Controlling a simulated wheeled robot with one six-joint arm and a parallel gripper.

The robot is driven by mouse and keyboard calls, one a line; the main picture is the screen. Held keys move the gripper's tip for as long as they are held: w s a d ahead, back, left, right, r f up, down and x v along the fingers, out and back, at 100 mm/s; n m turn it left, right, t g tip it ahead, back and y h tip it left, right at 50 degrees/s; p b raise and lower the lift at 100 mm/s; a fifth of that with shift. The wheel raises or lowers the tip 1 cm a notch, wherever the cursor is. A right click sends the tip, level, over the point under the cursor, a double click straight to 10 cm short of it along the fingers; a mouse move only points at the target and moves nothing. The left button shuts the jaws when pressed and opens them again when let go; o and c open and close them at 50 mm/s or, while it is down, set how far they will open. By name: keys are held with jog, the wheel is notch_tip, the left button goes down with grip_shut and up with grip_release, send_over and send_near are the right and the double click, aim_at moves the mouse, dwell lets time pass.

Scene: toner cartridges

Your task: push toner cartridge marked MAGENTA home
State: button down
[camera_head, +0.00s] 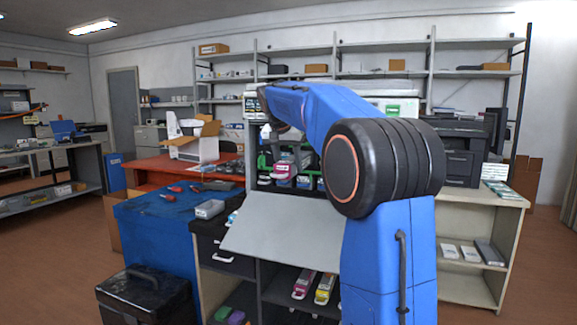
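A cartridge with a magenta-pink front (284,170) sticks out of the dark slot bay of the open printer, left of my arm. Its lettering is too small to read, so I cannot confirm the MAGENTA mark. Other dark cartridge fronts (303,182) sit beside and below it. The grey front flap (285,228) is folded down below the bay. My blue arm reaches forward and left above the bay. Its dark wrist is near the top of the bay, but the fingertips cannot be made out. I cannot tell whether they touch the cartridge.
A magenta-coloured box (303,285) and a yellow one (325,289) lie on the shelf under the flap. A blue-covered table (150,225) with tools stands left, a black case (147,297) before it. A beige cabinet (478,212) stands right. Floor is free at far left.

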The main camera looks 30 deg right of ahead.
aim_at(291, 159)
jog(key=shift+w+d, duration=0.9)
jog(key=shift+d, duration=0.3)
dwell(0.3)
jog(key=c, duration=0.8)
grip_release()
jog(key=shift+f, duration=0.1)
jog(key=shift+c, duration=0.2)
jog(key=shift+s+a, duration=0.65)
jog(key=shift+a, duration=0.15)
jog(key=shift+s+a, duration=0.6)
jog(key=shift+a, duration=0.2)
